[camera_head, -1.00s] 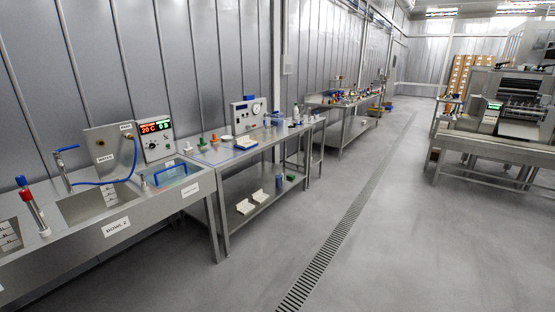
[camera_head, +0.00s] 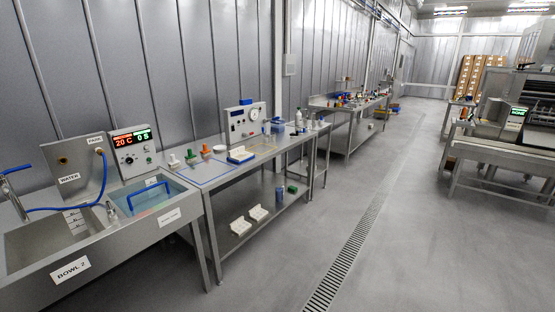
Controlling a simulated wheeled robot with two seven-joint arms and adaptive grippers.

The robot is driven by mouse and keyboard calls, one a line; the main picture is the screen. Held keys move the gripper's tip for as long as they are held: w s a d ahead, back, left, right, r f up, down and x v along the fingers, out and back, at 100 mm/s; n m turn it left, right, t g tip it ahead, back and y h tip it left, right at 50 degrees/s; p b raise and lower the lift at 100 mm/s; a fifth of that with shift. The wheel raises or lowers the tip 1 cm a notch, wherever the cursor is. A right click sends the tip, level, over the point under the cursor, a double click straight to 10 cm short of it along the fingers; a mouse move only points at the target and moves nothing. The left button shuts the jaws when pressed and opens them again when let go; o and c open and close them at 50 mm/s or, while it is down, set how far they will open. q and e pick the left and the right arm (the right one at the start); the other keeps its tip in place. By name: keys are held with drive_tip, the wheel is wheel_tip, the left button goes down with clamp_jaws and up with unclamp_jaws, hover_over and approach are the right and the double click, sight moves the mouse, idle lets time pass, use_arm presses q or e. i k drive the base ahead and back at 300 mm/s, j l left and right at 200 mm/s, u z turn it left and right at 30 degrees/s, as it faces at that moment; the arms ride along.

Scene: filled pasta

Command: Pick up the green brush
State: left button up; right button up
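A small green object (camera_head: 191,158) stands on the steel table just right of the sink unit, near the wall. It may be the green brush, but it is too small to be sure. An orange-topped object (camera_head: 206,150) stands to its right. Another small green item (camera_head: 292,189) lies on the lower shelf of the same table; its kind is unclear. Neither of my grippers shows in this view.
A steel sink (camera_head: 40,240) marked BOWL 2 and a blue-handled basin (camera_head: 150,197) stand at the left. White trays (camera_head: 240,226) lie on the lower shelf. Grey floor (camera_head: 430,240) with a drain grate (camera_head: 345,245) is clear. Machinery (camera_head: 500,150) stands at the right.

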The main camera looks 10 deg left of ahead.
sight(191, 157)
drive_tip(key=i+j+z, duration=0.1)
drive_tip(key=i, duration=1.25)
